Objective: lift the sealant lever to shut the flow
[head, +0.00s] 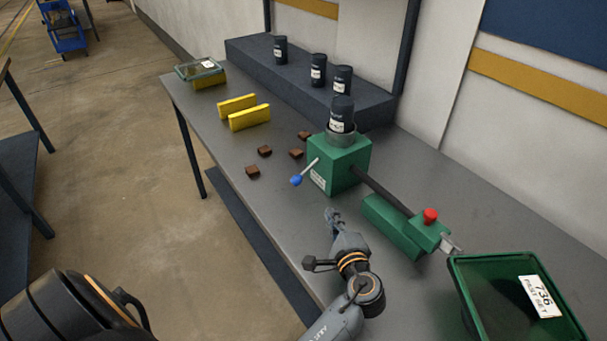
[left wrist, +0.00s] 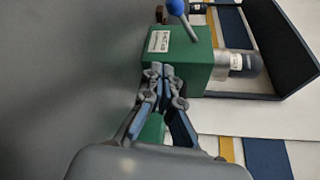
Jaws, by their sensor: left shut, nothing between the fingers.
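The sealant lever (head: 304,173) is a thin rod with a blue knob, angled down and left from the front of the green box (head: 345,165). In the left wrist view the blue knob (left wrist: 176,7) shows at the top edge, beyond the green box (left wrist: 182,60). A black canister (head: 342,113) stands upright on the box. My left gripper (head: 330,214) is shut and empty, in front of the box and apart from the lever. In the left wrist view my left fingertips (left wrist: 162,70) overlap the lower part of the box. My right gripper is not in view.
A green body with a red knob (head: 430,216) joins the box by a dark rod. A green bin (head: 525,290) stands at the near right. Several brown blocks (head: 265,151) and two yellow pieces (head: 249,118) lie left of the box. Black canisters (head: 318,69) stand on the rear shelf.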

